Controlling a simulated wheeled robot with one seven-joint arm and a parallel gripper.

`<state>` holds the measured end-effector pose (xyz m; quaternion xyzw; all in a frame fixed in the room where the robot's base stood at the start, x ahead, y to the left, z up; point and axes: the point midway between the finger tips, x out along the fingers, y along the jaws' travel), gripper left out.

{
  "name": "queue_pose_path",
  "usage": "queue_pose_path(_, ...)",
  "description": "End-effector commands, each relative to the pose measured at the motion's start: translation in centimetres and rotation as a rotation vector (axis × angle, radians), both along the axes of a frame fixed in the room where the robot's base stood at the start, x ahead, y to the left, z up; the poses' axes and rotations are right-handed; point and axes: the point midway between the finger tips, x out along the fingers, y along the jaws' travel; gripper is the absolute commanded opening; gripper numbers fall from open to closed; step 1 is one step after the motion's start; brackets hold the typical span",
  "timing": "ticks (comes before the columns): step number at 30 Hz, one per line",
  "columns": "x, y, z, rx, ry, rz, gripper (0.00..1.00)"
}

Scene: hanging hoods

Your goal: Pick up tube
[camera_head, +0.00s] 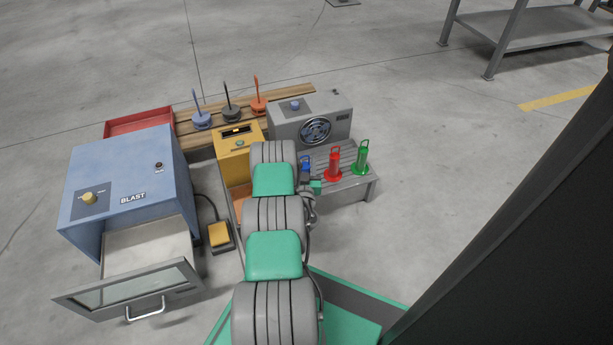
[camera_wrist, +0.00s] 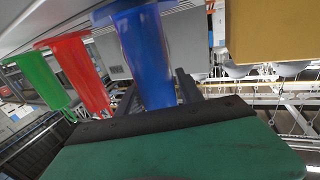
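A blue tube (camera_head: 306,164) stands at the left end of a row on a grey slatted bench, largely hidden by my arm. In the wrist view the blue tube (camera_wrist: 146,55) fills the middle. My gripper (camera_wrist: 158,92) is at this tube, with one dark finger on either side of it. The fingers lie close along its sides, and I cannot tell whether they touch. The head view mostly hides my gripper (camera_head: 309,188). A red tube (camera_head: 334,164) and a green tube (camera_head: 361,158), each with a loop handle, stand upright to the right.
The grey bench (camera_head: 352,188) carries the tubes. A grey fan box (camera_head: 330,112) stands behind it. A yellow box (camera_head: 236,165) is left of my arm. A blue blast cabinet (camera_head: 125,180) with an open door is farther left. Three spindles stand on a wooden pallet (camera_head: 290,93) behind.

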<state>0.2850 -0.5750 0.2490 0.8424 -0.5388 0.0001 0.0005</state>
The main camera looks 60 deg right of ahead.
Motion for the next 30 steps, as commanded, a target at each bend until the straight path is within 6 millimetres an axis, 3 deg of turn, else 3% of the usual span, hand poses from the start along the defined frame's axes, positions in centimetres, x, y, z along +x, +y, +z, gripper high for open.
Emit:
queue_pose_path(15, -0.08, -0.04, -0.01, 0.0, -0.001, -0.001, 0.0)
queue_pose_path(30, -0.05, -0.08, 0.37, -0.001, -0.002, -0.001, 0.0)
